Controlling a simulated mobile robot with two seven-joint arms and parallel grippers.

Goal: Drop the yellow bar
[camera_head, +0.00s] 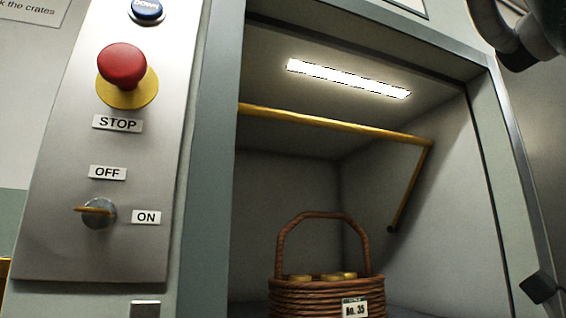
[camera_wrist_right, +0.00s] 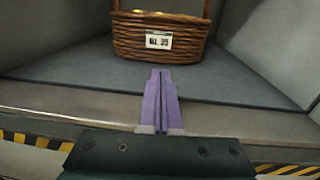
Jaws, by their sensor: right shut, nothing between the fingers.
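The yellow bar (camera_head: 330,123) runs across the upper part of a lift-like compartment in the head view, below its ceiling lamp. It is raised, and its side arm (camera_head: 411,185) slopes down to a dark pivot on the right inner wall. My right gripper (camera_wrist_right: 160,76) shows in the right wrist view with its purple fingers together and nothing between them. It points into the compartment over the front sill, toward the basket. The bar is not visible in that view. My left gripper is in neither view.
A wicker basket (camera_head: 325,299) labelled No. 35 stands inside on the compartment floor (camera_wrist_right: 80,82). Left of the opening, a steel panel (camera_head: 60,200) carries a red STOP button (camera_head: 122,66), a blue DOWN button (camera_head: 147,10) and an OFF/ON switch (camera_head: 97,212). Striped edging (camera_wrist_right: 40,141) marks the front.

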